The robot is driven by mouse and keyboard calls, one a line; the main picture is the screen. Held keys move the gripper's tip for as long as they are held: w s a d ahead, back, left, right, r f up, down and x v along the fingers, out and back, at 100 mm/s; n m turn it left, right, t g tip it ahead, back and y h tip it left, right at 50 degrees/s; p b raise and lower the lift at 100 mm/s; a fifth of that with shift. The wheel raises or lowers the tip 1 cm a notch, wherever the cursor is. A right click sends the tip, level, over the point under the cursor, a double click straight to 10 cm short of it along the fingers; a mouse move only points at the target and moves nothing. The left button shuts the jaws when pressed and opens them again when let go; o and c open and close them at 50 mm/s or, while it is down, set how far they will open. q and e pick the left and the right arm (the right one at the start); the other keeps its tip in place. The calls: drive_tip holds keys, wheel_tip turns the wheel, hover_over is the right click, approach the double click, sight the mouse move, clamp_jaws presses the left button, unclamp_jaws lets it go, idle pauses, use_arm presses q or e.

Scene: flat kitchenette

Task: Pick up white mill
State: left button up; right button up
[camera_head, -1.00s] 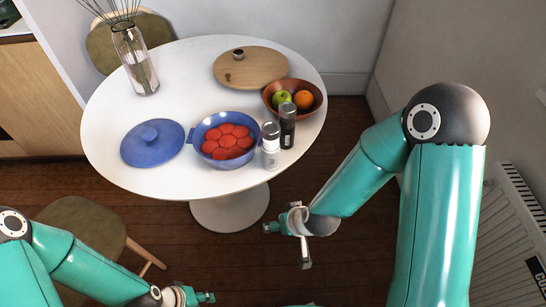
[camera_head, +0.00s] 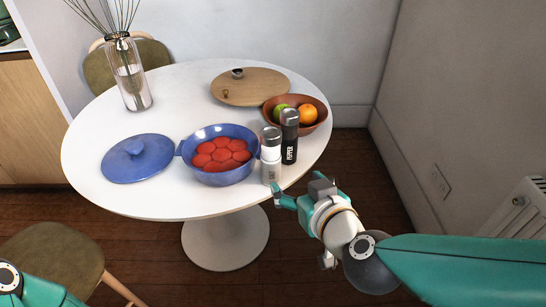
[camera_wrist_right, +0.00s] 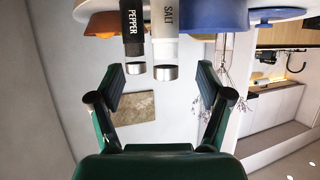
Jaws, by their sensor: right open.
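The white mill (camera_head: 270,170), with a silver top, stands upright near the front right edge of the round table. In the right wrist view, which shows the scene upside down, the white mill (camera_wrist_right: 165,35) is labelled SALT and appears beyond the fingertips. My right gripper (camera_head: 303,192) is at the table's edge, just right of the white mill. It is open and empty, and its fingers show apart in the wrist view (camera_wrist_right: 161,88). Of my left arm, only a part shows at the lower left; its gripper is out of the picture.
A black pepper mill (camera_head: 289,148) stands close behind the white mill, to its right. A blue pot (camera_head: 218,178) with red contents is just left. A fruit bowl (camera_head: 322,106), wooden board (camera_head: 250,88), blue lid (camera_head: 138,160) and glass vase (camera_head: 130,75) share the white table (camera_head: 190,85).

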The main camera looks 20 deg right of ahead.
sight(275, 168)
drive_tip(key=p+x, duration=0.4)
drive_tip(key=x, duration=0.2)
drive_tip(key=shift+w+f, duration=0.15)
drive_tip(key=shift+w, duration=0.1)
drive_tip(key=shift+b+x, duration=0.4)
drive_tip(key=shift+x, duration=0.75)
drive_tip(key=x, duration=0.5)
drive_tip(key=shift+s+a+f+b, duration=0.2)
drive_tip(key=shift+a+f+b, duration=0.1)
drive_tip(key=shift+a+f, duration=0.1)
drive_tip(key=shift+w+f, duration=0.1)
drive_tip(key=shift+w, duration=0.3)
clamp_jaws()
